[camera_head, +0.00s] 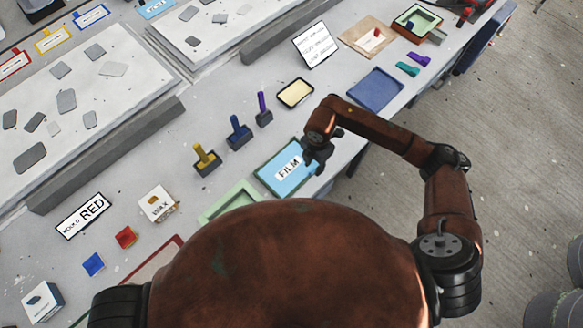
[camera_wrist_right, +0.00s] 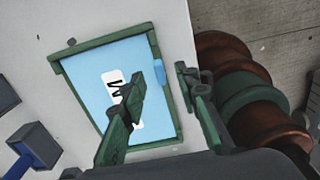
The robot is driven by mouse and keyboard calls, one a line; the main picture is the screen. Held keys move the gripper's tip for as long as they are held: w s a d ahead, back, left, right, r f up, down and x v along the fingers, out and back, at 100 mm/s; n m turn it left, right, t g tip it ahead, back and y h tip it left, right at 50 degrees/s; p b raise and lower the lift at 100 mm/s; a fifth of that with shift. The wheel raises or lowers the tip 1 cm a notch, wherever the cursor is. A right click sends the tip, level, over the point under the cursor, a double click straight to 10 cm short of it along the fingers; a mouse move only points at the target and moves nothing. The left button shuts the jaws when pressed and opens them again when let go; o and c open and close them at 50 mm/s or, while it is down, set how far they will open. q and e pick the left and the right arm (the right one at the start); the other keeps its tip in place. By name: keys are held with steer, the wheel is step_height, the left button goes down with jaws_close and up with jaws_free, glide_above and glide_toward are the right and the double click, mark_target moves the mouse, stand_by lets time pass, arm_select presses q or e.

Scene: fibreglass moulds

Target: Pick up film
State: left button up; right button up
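The film is a light blue sheet with a white FILM label (camera_head: 272,178), lying in a green-framed tray on the table. It also shows in the right wrist view (camera_wrist_right: 90,70), where a small blue tab (camera_wrist_right: 157,72) overlaps the frame's right edge. My right gripper (camera_head: 316,165) is over the right side of the tray. In the right wrist view its fingers (camera_wrist_right: 160,80) are apart, one over the label and one right of the frame, with the tab between them. They hold nothing. Whether they touch the tray is unclear. My left gripper is not in view.
A pale green frame (camera_head: 228,201) lies close by at the left. Blue (camera_head: 238,140) and yellow (camera_head: 205,161) handled tools stand behind it. A cream-filled tray (camera_head: 296,92) and a dark blue tray (camera_head: 376,89) lie further back. The table edge is close at the right.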

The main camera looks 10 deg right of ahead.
mark_target(312, 170)
step_height(312, 170, down, 3)
steer(key=shift+s+a+f, duration=0.1)
steer(key=shift+a, duration=0.05)
steer(key=shift+c, duration=0.7)
jaws_close()
